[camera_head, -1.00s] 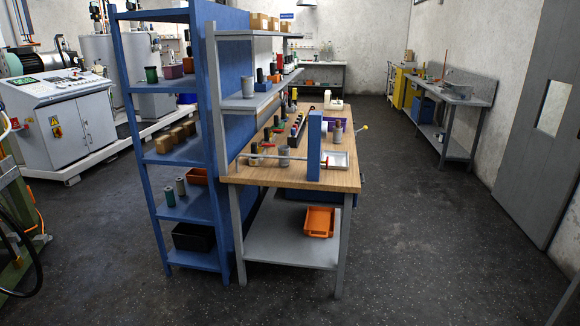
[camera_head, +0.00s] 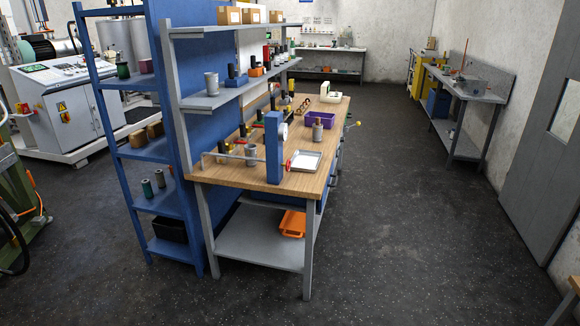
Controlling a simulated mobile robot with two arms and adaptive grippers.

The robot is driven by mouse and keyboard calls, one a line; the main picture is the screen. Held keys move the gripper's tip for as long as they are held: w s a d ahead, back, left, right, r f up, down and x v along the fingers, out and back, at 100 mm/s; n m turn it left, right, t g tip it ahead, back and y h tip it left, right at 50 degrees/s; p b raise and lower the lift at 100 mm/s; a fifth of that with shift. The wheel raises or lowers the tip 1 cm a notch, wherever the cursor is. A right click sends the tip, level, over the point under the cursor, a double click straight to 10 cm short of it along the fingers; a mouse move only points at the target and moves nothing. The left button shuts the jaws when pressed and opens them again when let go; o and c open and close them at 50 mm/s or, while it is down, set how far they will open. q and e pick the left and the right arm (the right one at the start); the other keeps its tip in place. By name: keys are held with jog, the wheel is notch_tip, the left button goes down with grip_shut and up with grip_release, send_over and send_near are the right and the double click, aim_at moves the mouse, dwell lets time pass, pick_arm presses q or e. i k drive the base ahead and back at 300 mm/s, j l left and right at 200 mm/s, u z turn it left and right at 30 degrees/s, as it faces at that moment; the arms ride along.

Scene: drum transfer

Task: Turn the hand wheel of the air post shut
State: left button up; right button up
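The air post is most likely the upright blue post (camera_head: 273,150) near the front end of the wooden workbench (camera_head: 235,176). A small red hand wheel (camera_head: 288,165) shows at the right side of the post, low down. A round white gauge face (camera_head: 284,131) shows at its right edge higher up. A thin grey pipe (camera_head: 228,156) runs from the left toward the post. The wheel is small and partly edge-on, so I cannot tell how far it is turned. Neither of my grippers is in view.
A white tray (camera_head: 305,161), a brown-topped container (camera_head: 317,131) and a purple bin (camera_head: 305,115) are on the bench. A blue shelf rack (camera_head: 152,150) stands left of it. The dark floor (camera_head: 400,230) to the right is open as far as the side bench (camera_head: 463,97).

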aim_at(288, 165)
jog(key=u, duration=0.35)
jog(key=i+l+u, duration=0.8)
jog(key=l, duration=0.45)
jog(key=i+j, duration=0.05)
jog(key=i, duration=0.05)
